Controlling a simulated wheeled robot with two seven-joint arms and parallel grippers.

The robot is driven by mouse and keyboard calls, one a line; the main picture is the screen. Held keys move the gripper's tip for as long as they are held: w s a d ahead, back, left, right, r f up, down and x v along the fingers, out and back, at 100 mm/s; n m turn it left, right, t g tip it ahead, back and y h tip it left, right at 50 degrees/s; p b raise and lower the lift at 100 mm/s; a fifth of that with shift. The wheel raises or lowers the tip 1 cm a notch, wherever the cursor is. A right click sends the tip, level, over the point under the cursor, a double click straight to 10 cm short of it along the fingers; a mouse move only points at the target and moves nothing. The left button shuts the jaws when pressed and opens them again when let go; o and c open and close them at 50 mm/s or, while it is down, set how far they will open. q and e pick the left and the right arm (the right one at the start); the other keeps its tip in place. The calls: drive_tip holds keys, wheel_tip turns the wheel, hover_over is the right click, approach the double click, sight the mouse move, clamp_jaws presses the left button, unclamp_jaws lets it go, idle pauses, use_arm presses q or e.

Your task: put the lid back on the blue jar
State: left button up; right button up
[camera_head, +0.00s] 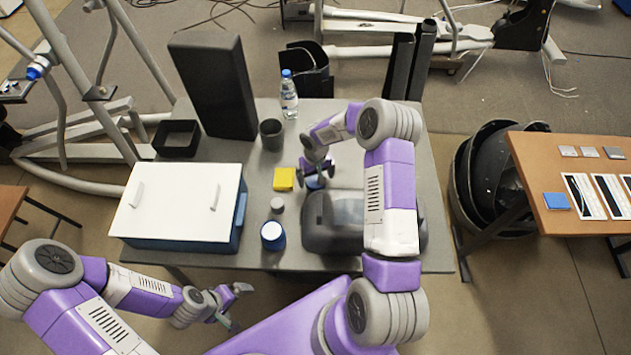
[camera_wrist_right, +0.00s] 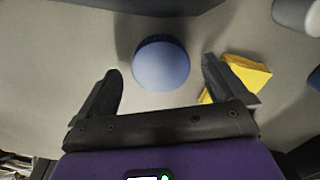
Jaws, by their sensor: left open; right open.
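A blue jar (camera_head: 273,236) with a pale round top stands near the table's front edge, left of the grey machine. A round blue piece, which looks like the lid (camera_head: 314,184), lies on the table under my right gripper (camera_head: 318,170), partly hidden by it. In the right wrist view this lid (camera_wrist_right: 161,66) shows a smooth blue face, ahead of and between the spread fingers of the right gripper (camera_wrist_right: 162,88), with nothing gripped. My left gripper (camera_head: 238,302) is open and empty, low in front of the table.
A yellow block (camera_head: 284,179) lies close beside the lid, also near one finger in the right wrist view (camera_wrist_right: 248,72). A small grey cylinder (camera_head: 277,205), a dark cup (camera_head: 271,134), a bottle (camera_head: 289,97), a white-lidded blue box (camera_head: 180,200) and a grey machine (camera_head: 335,238) stand around.

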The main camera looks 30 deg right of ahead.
sight(315, 180)
drive_tip(key=shift+w+f, duration=0.1)
drive_tip(key=shift+f, duration=0.55)
drive_tip(key=shift+c, duration=0.5)
drive_tip(key=c, duration=1)
drive_tip(key=shift+r, duration=0.15)
wheel_tip(315, 180, up, 10)
drive_tip(key=p, duration=0.1)
drive_tip(key=shift+a, duration=0.1)
